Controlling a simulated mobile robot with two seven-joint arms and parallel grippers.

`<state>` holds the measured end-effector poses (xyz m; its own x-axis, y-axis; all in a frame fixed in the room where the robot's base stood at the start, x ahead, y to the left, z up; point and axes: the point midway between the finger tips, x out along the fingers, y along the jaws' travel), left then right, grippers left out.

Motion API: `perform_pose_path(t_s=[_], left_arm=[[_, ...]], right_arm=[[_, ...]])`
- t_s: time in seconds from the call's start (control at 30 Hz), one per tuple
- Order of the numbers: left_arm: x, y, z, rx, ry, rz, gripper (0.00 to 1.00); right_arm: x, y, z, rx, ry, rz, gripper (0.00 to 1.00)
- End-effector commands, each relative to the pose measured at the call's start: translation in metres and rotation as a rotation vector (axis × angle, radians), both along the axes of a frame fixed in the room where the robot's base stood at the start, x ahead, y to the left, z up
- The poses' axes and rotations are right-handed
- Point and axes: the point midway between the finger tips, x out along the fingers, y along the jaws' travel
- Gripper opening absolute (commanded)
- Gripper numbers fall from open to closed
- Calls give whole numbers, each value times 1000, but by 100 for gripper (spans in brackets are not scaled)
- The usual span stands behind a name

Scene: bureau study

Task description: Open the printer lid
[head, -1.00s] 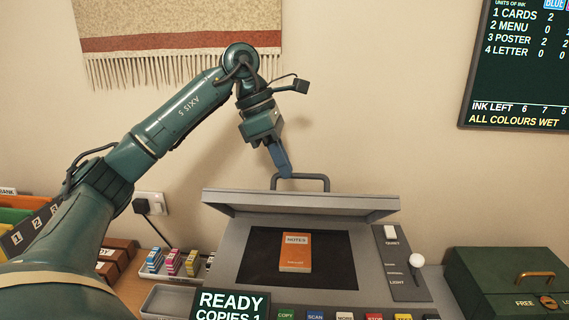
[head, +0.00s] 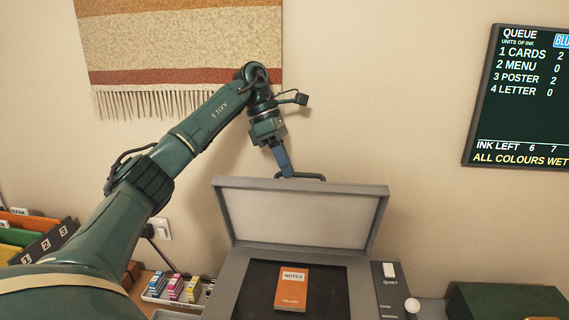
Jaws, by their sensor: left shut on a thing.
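The grey printer lid (head: 300,216) stands raised and tilted back at the rear of the printer (head: 232,284), with its pale underside facing me. Its dark bar handle (head: 313,177) shows above the lid's top edge. My left gripper (head: 287,174) is shut on the handle near its left end. An orange notes booklet (head: 292,289) lies on the dark scanning bed under the lid. My right gripper is not in view.
A tray of ink cartridges (head: 175,287) stands left of the printer, and a file rack (head: 40,240) is further left. A green box (head: 508,303) stands at the right. A queue board (head: 520,95) and a fringed hanging (head: 175,55) are on the wall.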

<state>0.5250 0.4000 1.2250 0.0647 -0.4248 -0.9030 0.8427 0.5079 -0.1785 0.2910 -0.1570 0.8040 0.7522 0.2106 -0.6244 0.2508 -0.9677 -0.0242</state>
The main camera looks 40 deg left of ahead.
Motion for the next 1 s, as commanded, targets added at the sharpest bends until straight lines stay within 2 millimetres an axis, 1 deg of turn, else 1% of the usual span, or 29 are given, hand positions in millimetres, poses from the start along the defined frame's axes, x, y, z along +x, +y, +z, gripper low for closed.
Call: perform_pose_path(t_s=[0.03, 0.37, 0.4, 0.67, 0.87, 1.0], left_arm=[[1, 1, -13, 13, 26, 6, 0], [1, 2, -13, 13, 28, 7, 0], [1, 2, -13, 13, 28, 7, 11], [0, 2, -10, 10, 23, 4, 33], [0, 1, -8, 8, 20, 4, 33], [0, 4, -1, 7, 17, 4, 33]], right_arm=[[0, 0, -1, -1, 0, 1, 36], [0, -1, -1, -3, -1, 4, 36], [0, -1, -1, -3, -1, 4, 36], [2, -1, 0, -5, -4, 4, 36], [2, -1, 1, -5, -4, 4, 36], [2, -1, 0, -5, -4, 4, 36]])
